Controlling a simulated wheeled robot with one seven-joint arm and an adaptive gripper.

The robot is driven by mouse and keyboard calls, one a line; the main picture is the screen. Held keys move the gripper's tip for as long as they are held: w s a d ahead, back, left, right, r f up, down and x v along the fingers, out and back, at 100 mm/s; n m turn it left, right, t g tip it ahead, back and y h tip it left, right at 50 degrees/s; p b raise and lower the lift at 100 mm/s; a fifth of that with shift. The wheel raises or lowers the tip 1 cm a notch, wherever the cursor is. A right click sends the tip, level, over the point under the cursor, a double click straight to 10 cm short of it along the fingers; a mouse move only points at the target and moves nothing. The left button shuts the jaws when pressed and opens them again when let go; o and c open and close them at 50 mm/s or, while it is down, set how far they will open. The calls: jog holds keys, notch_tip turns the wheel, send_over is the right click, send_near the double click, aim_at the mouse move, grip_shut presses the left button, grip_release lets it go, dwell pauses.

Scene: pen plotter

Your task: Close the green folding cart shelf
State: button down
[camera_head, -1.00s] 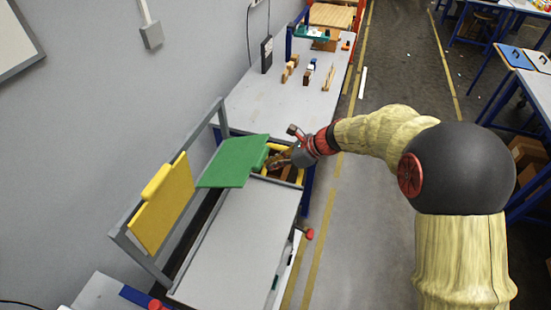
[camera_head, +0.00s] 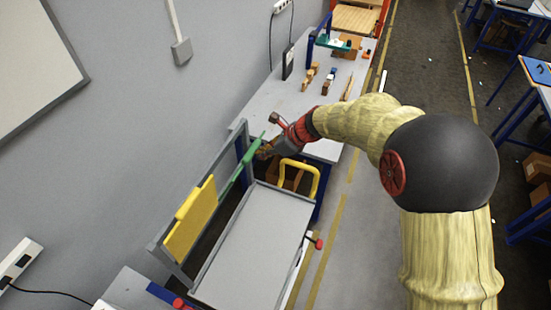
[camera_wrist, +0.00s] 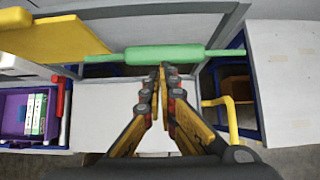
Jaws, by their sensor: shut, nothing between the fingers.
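The green folding shelf (camera_head: 240,164) is tilted steeply up on the cart frame and appears nearly edge-on in the head view. In the wrist view its green edge (camera_wrist: 165,54) lies across the upper middle. My gripper (camera_head: 262,154) is at the shelf's right side, fingers shut and empty. In the wrist view the fingertips (camera_wrist: 162,68) meet just below the green edge; I cannot tell whether they touch it. The yellow shelf (camera_head: 190,222) stands upright against the grey frame, to the left of the green one. The cart's grey tray (camera_head: 258,240) lies below.
A yellow handle (camera_head: 316,178) rises at the cart's far end, near my gripper. A grey workbench (camera_head: 295,102) with small wooden parts stands beyond. The wall is close on the left; open floor (camera_head: 350,225) lies to the right.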

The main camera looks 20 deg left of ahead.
jog(key=a+r+p, duration=0.1)
jog(key=a, duration=0.1)
jog(key=a+r+p, duration=0.1)
jog(key=a, duration=0.2)
jog(key=a+r+p, duration=0.1)
jog(key=a, duration=0.1)
jog(key=shift+w+a+r+p, duration=0.2)
jog(key=shift+w+a+p, duration=0.1)
jog(key=shift+a+r, duration=0.1)
jog(key=shift+a, duration=0.5)
